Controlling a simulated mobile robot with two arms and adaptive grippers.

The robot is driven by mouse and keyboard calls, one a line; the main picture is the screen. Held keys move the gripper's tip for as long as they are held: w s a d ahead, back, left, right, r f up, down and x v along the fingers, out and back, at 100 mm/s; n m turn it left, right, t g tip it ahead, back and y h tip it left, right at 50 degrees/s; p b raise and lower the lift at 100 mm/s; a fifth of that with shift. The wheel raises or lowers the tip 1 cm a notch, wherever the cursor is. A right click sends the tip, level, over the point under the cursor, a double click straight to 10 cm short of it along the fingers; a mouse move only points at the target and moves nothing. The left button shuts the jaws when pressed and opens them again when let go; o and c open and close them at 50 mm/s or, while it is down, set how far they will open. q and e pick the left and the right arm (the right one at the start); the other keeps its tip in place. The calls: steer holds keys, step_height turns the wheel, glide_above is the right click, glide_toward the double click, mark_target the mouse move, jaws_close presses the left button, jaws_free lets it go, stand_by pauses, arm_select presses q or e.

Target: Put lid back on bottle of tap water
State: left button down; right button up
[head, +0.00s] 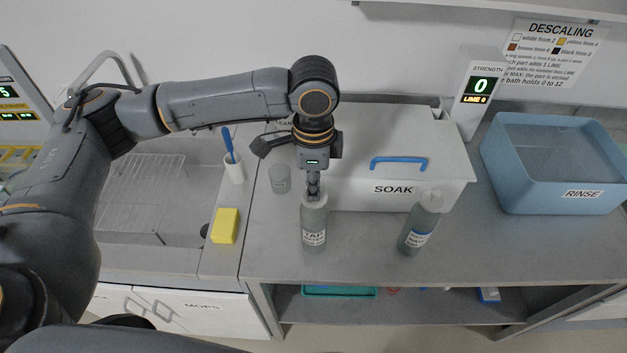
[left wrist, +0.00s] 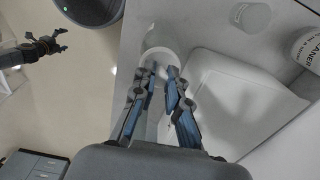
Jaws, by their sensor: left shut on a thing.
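The tap water bottle (head: 314,228), grey with a white label, stands upright near the counter's front edge, in front of the SOAK box. My left gripper (head: 313,190) points straight down at the bottle's top. In the left wrist view its blue-padded fingers (left wrist: 162,75) are close together over the bottle's pale round top (left wrist: 158,54). They are shut on what seems to be the lid, which is mostly hidden between the fingertips. I cannot tell whether the lid is seated. My right gripper (left wrist: 45,46) shows far off at the left of the wrist view, fingers spread and empty.
A second capped bottle (head: 418,225) stands to the right. The SOAK box (head: 345,160) with a blue handle is close behind. A glass beaker (head: 280,180), yellow sponge (head: 225,226) and brush cup (head: 234,170) are left. The blue RINSE tub (head: 545,190) is far right.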

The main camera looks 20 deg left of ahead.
arm_select(q)
steer(key=shift+f+p, duration=0.15)
steer(key=shift+p, duration=0.4)
stand_by(0.8)
steer(key=shift+p, duration=0.6)
stand_by(0.4)
stand_by(0.3)
steer(key=c, duration=1.3)
jaws_free()
steer(key=shift+o, duration=0.6)
steer(key=o, duration=0.4)
